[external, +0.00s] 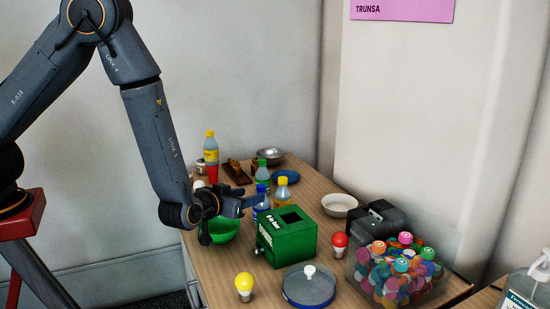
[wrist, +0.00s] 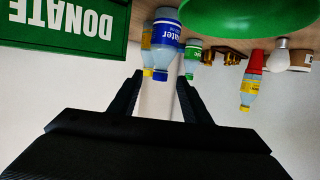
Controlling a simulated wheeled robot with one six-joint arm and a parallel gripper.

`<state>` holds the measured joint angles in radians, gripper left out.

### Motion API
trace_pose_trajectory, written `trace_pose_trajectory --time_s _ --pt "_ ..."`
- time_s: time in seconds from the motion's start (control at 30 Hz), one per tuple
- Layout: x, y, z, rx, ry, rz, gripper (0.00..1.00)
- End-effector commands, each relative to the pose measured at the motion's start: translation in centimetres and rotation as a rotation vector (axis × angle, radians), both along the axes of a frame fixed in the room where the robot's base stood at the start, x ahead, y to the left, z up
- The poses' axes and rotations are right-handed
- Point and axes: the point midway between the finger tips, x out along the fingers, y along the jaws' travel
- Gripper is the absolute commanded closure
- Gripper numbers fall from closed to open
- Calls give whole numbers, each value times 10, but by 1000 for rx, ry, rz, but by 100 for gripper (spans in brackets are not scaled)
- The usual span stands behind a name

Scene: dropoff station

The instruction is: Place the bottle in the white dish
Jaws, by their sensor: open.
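Several bottles stand on the wooden table. A blue-capped bottle with a blue label (external: 262,204) is just beyond my gripper (external: 252,201); its label also shows in the wrist view (wrist: 166,38). A yellow-capped bottle (external: 282,194) stands right of it, a green-capped one (external: 262,172) behind. Another yellow-capped bottle (external: 210,149) is farther back, above a red cup. The white dish (external: 339,205) stands empty at the table's right side. My gripper is open, its fingers (wrist: 157,85) pointing toward the blue-labelled bottle. I cannot tell whether any bottle lies between them.
A green donation box (external: 286,238) stands right of my gripper, and a green bowl (external: 219,233) is below it.

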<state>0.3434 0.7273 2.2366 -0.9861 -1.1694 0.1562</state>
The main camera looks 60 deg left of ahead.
Motion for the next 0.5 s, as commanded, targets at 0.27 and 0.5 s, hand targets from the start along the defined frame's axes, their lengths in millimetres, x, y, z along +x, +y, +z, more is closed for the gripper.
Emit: trace_pose_trajectory --time_s 0.27,0.5 --pt "18 13 -9 -2 0 3 56" --pt "41 30 -9 -2 -1 4 56"
